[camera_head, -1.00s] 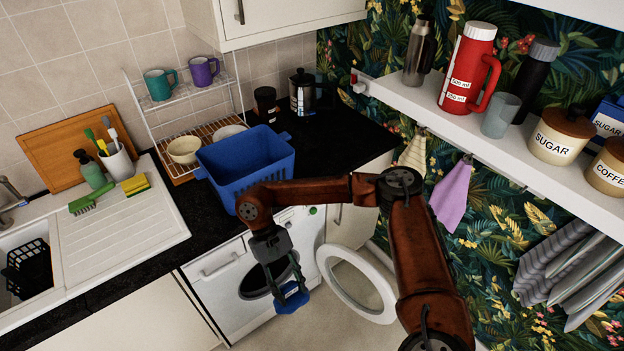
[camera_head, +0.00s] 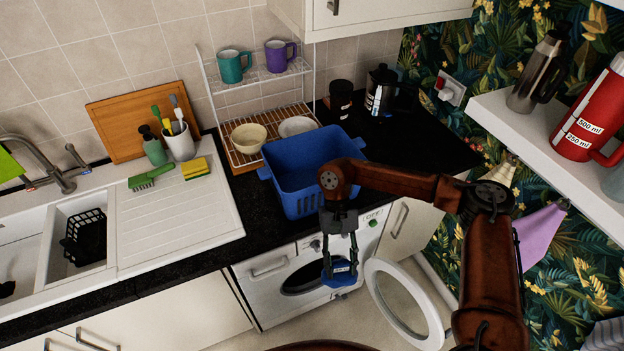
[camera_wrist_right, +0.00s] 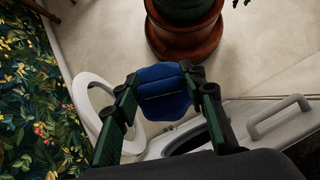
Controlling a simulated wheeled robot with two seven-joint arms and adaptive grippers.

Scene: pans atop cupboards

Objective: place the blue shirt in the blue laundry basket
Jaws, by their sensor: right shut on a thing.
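The blue shirt (camera_head: 341,274) is a small folded blue bundle between the fingers of my right gripper (camera_head: 340,262). It also shows in the right wrist view (camera_wrist_right: 163,92), pinched between both fingertips. The gripper is shut on it and points down in front of the washing machine, below the counter edge. The blue laundry basket (camera_head: 293,193) stands on the dark counter, above and a little left of the gripper. Its visible inside looks empty, and my right arm crosses in front of its right side. My left gripper is not in view.
The washing machine (camera_head: 268,268) has its round door (camera_head: 425,338) open to the right. A dish rack with bowls and mugs (camera_head: 235,66) stands behind the basket. A French press (camera_head: 381,90) is at the back right. The sink and drainer (camera_head: 170,215) are at left.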

